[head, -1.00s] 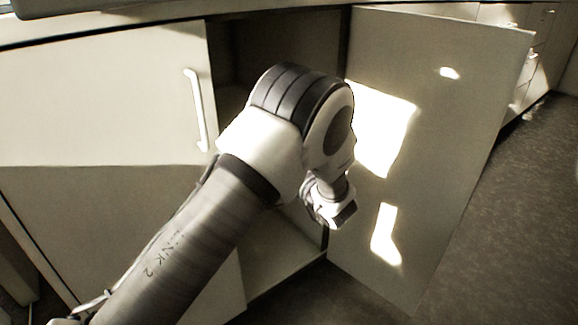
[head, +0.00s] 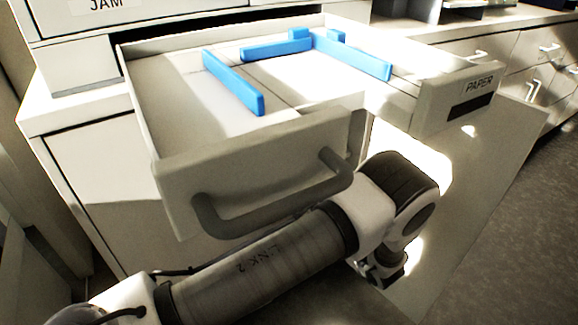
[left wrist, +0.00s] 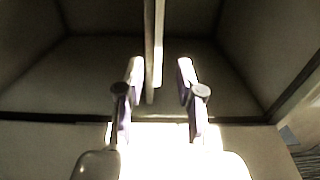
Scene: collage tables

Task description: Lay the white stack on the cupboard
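The cupboard (head: 95,195) stands below the open drawers, with its right door (head: 480,175) swung open and sunlit in patches. Its inside is mostly hidden by a drawer and my arm in the head view. My left gripper (head: 385,270) hangs in front of the open door. In the left wrist view my left gripper (left wrist: 158,95) has its two fingers apart, facing a dark compartment. A thin upright edge (left wrist: 153,45) shows ahead between them; I cannot tell whether they touch it. I cannot make out the white stack. My right gripper is out of view.
An open drawer (head: 185,172) with a big grey handle juts out over my left arm. Blue dividers (head: 235,82) lie inside the open drawer area. A front marked PAPER (head: 455,95) is at right. Dark floor (head: 510,240) is clear at right.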

